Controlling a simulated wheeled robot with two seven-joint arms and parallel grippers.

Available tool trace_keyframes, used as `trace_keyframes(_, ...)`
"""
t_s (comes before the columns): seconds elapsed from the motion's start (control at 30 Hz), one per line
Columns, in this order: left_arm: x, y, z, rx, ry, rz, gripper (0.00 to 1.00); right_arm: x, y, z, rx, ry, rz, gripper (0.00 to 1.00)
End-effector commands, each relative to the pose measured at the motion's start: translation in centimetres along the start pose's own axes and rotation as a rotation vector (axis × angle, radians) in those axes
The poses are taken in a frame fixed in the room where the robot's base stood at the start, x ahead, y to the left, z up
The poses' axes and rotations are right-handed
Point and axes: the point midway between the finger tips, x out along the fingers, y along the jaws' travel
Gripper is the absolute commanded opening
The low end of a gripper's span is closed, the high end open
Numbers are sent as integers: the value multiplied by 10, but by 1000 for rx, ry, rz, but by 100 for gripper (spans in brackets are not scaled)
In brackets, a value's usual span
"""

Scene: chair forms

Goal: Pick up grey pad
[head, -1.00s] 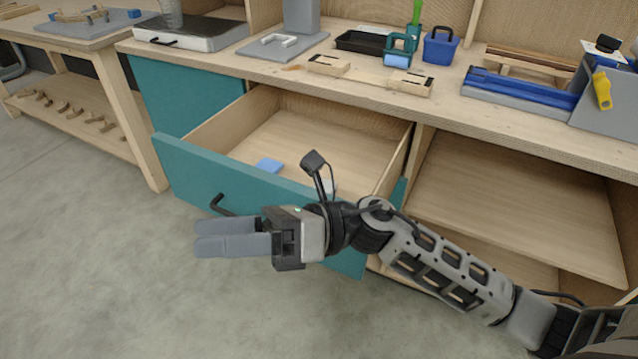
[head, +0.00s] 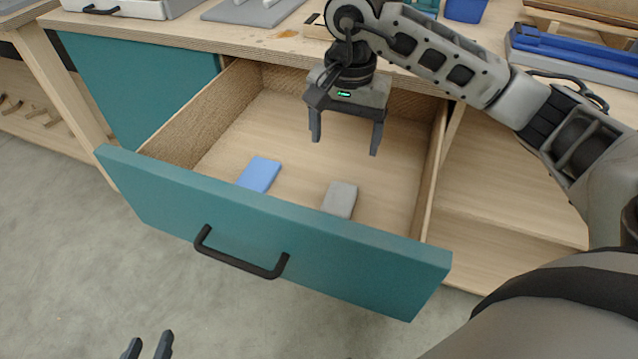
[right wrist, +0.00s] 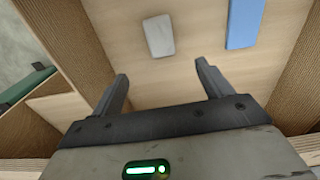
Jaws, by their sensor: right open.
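The grey pad (head: 340,199) lies flat in the open drawer, near its front panel and right of the blue pad (head: 259,174). The grey pad also shows in the right wrist view (right wrist: 159,36), ahead of the fingertips. My right gripper (head: 344,146) is above the drawer, pointing down, with its fingers apart and nothing between them. In the head view it is behind and above the grey pad, not touching it. My left gripper (head: 147,346) shows only as two dark fingertips at the bottom edge, with a gap between them.
The teal drawer front (head: 330,255) with a black handle (head: 240,262) stands pulled out. Its wooden side walls bound the space around the pads. Open shelves are right of the drawer.

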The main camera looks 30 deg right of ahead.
Motion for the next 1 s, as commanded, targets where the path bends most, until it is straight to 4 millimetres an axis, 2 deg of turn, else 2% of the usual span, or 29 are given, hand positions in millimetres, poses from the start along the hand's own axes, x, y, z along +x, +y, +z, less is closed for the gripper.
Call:
trace_keyframes(0.17, 1, 0, 2, -2, 5, 1, 36, 27, 1, 1, 1, -5, 4, 78)
trace_keyframes(0.4, 1, 0, 5, -2, 5, 1, 36, 79, 1, 2, 2, -7, 4, 78)
trace_keyframes(0.5, 2, 0, 5, -1, 7, 1, 36, 96, 0, 2, 1, -6, 2, 78)
trace_keyframes(0.77, 2, 0, 3, -1, 11, 1, 36, 114, 0, 2, 1, -3, 0, 78)
trace_keyframes(1.0, 2, 0, 4, 0, 11, 1, 36, 150, 2, 6, 2, -6, 1, 78)
